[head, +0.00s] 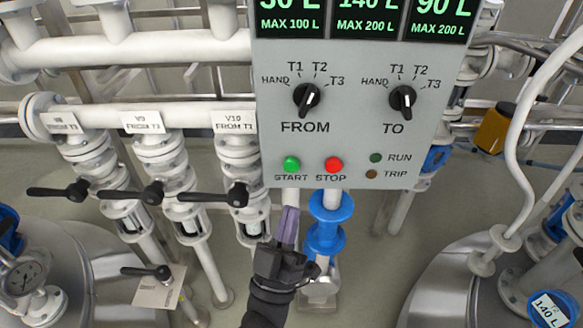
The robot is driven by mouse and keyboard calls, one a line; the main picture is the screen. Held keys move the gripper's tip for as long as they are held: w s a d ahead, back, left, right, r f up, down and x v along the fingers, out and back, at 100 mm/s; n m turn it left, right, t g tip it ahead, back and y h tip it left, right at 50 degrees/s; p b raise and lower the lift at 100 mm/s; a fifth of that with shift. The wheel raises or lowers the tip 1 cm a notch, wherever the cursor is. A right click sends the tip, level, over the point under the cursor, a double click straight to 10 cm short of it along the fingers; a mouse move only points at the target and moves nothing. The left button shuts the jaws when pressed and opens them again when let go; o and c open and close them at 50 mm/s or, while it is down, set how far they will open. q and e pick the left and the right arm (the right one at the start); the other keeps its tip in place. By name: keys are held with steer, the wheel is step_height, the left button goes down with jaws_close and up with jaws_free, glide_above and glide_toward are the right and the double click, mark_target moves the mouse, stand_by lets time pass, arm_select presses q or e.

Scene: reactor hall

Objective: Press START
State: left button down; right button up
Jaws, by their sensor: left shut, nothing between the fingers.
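The green START button (291,163) is at the lower left of the grey control panel (350,120), with its label under it. The red STOP button (333,164) is just to its right. My left gripper (288,212) is below the START button, shut and empty, with its fingers pointing up toward the panel's lower edge. In the picture a small gap separates the fingertips from the button. The FROM knob (307,97) and the TO knob (402,98) sit above the buttons. The RUN lamp (376,157) and TRIP lamp (372,174) look dark. My right gripper is not in view.
Valves with black handles (152,194) stand on white pipes at the left. A blue pipe fitting (327,225) is right beside my left gripper. Metal tanks (455,275) fill the lower corners. Green displays (362,18) top the panel.

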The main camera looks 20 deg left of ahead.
mark_target(290, 187)
arm_select(q)
steer(key=w+b, duration=0.1)
steer(key=w, duration=0.1)
steer(key=w+a+b, duration=0.1)
steer(key=w, duration=0.1)
steer(key=w+a+b, duration=0.1)
steer(key=w, duration=0.2)
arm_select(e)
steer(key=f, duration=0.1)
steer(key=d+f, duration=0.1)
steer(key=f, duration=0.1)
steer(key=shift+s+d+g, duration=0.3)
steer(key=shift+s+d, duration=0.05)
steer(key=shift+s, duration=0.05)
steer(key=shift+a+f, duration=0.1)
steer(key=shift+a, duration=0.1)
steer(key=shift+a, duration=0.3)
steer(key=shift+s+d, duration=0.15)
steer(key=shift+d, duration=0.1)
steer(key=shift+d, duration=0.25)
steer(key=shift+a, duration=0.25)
